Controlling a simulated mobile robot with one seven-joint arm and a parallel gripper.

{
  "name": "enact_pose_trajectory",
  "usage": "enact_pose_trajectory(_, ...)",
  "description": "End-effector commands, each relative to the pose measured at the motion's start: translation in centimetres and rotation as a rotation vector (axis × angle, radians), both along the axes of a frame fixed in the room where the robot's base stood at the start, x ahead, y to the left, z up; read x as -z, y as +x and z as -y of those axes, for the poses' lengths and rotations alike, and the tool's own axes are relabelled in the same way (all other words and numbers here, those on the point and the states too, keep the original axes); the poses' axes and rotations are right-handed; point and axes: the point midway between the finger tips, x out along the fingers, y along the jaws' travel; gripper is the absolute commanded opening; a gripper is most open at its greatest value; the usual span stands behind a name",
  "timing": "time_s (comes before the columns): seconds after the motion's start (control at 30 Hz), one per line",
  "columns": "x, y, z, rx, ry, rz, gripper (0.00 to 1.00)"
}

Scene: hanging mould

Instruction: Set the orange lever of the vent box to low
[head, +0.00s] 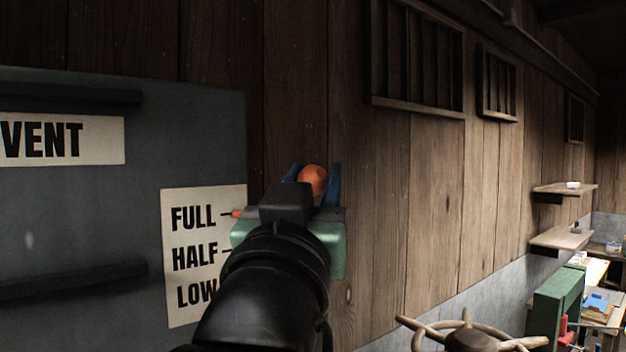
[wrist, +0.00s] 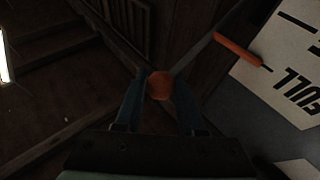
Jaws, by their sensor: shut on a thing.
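The grey vent box (head: 70,215) fills the left of the head view, with a VENT label (head: 62,139). Its scale plate (head: 190,290) reads FULL, HALF and LOW from top to bottom. The lever's orange pointer (head: 236,213) is level with the FULL mark; it also shows beside FULL in the wrist view (wrist: 237,49). The lever's round orange knob (head: 313,177) is right of the plate. My gripper (head: 314,183) is shut on this knob, with a blue finger on each side, as the wrist view shows too (wrist: 160,88). My wrist hides part of the plate's right edge.
A wooden plank wall (head: 380,220) with slatted vents (head: 417,60) runs behind and to the right. Shelves (head: 565,189) and a cluttered bench lie farther right.

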Motion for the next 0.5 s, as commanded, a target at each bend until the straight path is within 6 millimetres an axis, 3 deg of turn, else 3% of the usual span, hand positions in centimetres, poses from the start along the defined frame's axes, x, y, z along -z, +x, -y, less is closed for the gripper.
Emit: enact_pose_trajectory(0.5,3.9,-1.1,0.6,-0.003,0.109,0.152,0.00)
